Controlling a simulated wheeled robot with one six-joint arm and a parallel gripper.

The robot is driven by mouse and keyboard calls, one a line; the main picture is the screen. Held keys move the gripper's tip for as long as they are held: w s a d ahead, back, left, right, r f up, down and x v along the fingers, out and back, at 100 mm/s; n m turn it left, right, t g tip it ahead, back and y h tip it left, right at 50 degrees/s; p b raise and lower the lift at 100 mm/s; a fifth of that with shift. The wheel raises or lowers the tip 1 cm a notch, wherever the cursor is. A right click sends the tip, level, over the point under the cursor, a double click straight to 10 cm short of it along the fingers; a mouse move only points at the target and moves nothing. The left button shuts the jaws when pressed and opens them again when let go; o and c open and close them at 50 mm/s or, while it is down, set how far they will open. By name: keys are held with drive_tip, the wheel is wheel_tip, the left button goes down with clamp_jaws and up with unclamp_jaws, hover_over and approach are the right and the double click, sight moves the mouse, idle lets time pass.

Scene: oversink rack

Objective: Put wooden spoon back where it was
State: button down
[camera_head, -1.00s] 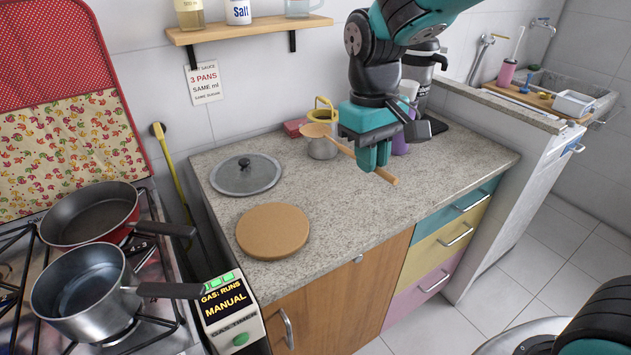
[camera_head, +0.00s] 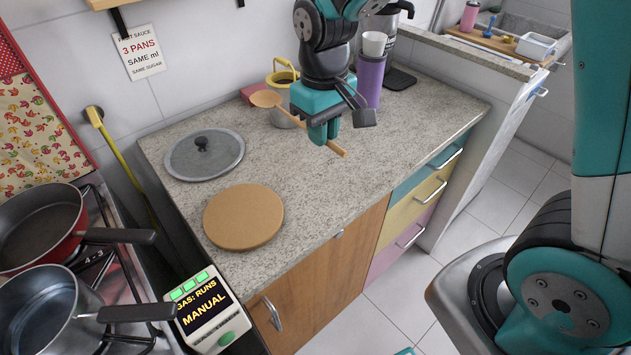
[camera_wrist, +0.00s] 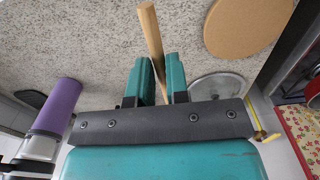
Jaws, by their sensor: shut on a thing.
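The wooden spoon (camera_head: 267,99) is held in my gripper (camera_head: 322,136) above the granite counter (camera_head: 330,190). Its bowl sticks out to the upper left and its handle end to the lower right in the head view. In the wrist view my gripper (camera_wrist: 161,82) is shut on the spoon handle (camera_wrist: 150,35), which rises between the two teal fingers. The spoon's bowl is hidden in the wrist view. Behind the spoon in the head view is a grey metal container (camera_head: 284,117), partly covered by the spoon and gripper.
A grey lid (camera_head: 222,158) and a round cork board (camera_head: 243,217) lie on the counter. A purple tumbler (camera_head: 369,82) stands behind my gripper. A yellow-rimmed item (camera_head: 283,76) and red box (camera_head: 254,92) sit near the wall. Pans (camera_head: 40,228) are on the stove at left.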

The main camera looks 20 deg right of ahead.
sight(322, 196)
wheel_tip(322, 196, down, 14)
drive_tip(key=shift+f+p, duration=0.1)
drive_tip(key=shift+p, duration=0.45)
drive_tip(key=c, duration=1.1)
unclamp_jaws()
drive_tip(key=shift+f+b, duration=0.15)
drive_tip(key=shift+b, duration=0.25)
drive_tip(key=r, duration=0.5)
drive_tip(key=r+b, duration=0.1)
drive_tip(key=r, duration=1.1)
drive_tip(key=shift+s+d, duration=0.25)
drive_tip(key=shift+s+a+r, duration=0.1)
drive_tip(key=shift+s+r, duration=0.1)
drive_tip(key=shift+r, duration=0.1)
drive_tip(key=s+a+r+n+y, duration=0.1)
drive_tip(key=s+a+r+y, duration=0.1)
drive_tip(key=s, duration=0.7)
drive_tip(key=s+a+r+n+y, duration=0.2)
drive_tip(key=s+a+r, duration=0.1)
drive_tip(key=s, duration=0.5)
drive_tip(key=shift+s, duration=0.4)
